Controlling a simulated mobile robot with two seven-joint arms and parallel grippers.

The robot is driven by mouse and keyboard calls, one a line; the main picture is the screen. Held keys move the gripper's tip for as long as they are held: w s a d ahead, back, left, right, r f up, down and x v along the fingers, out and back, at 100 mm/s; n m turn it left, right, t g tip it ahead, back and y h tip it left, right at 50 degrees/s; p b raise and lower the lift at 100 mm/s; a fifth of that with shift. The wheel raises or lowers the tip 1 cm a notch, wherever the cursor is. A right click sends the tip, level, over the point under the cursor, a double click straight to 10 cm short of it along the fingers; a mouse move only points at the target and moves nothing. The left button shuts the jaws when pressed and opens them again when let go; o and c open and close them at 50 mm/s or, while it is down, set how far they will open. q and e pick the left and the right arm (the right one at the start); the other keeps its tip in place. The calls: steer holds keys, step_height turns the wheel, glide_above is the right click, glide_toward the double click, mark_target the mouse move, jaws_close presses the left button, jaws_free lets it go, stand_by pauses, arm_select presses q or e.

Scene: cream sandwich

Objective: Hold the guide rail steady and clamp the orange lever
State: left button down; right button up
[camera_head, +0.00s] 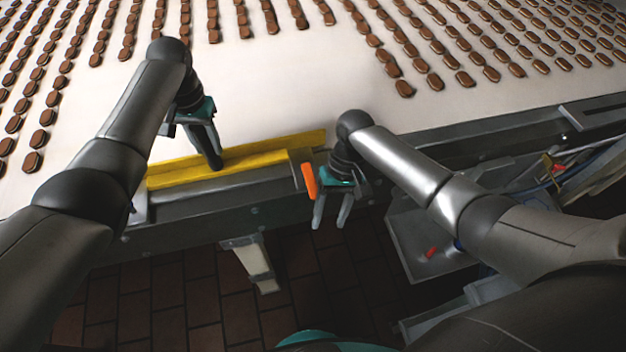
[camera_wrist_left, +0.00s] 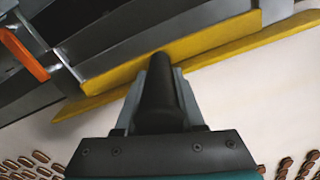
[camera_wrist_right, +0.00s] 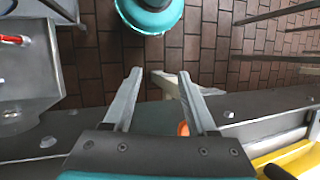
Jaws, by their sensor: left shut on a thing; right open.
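The yellow guide rail (camera_head: 235,165) lies along the near edge of the white belt, and it also shows in the left wrist view (camera_wrist_left: 205,45). My left gripper (camera_head: 212,158) is shut on a black knob (camera_wrist_left: 160,90) at the rail. The orange lever (camera_head: 309,181) stands at the rail's right end; it also shows in the left wrist view (camera_wrist_left: 22,50). My right gripper (camera_head: 331,222) is open and empty just right of the lever, fingers pointing down past the conveyor edge. In the right wrist view, only a bit of the orange lever (camera_wrist_right: 183,128) shows beside one finger; the rest is hidden.
Rows of brown cream sandwiches (camera_head: 270,20) lie on the white belt (camera_head: 290,75) beyond the rail. The dark conveyor frame (camera_head: 500,130) runs along its near edge. A grey tray (camera_head: 410,240) with small items sits below at right. Brick-patterned floor (camera_head: 190,305) lies below.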

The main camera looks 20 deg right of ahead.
mark_target(313, 189)
steer(key=w+a+r+t+h, duration=0.1)
steer(key=w+r+t+h, duration=0.15)
steer(key=r, duration=0.65)
steer(key=w+a+r+t+h, duration=0.1)
steer(key=w+r, duration=0.2)
steer(key=r, duration=0.5)
steer(key=shift+n+y, duration=0.25)
steer(key=shift+n, duration=0.05)
step_height(313, 189, down, 11)
steer(key=shift+w+a+f, duration=0.1)
steer(key=shift+w+f, duration=0.05)
jaws_close()
stand_by(0.4)
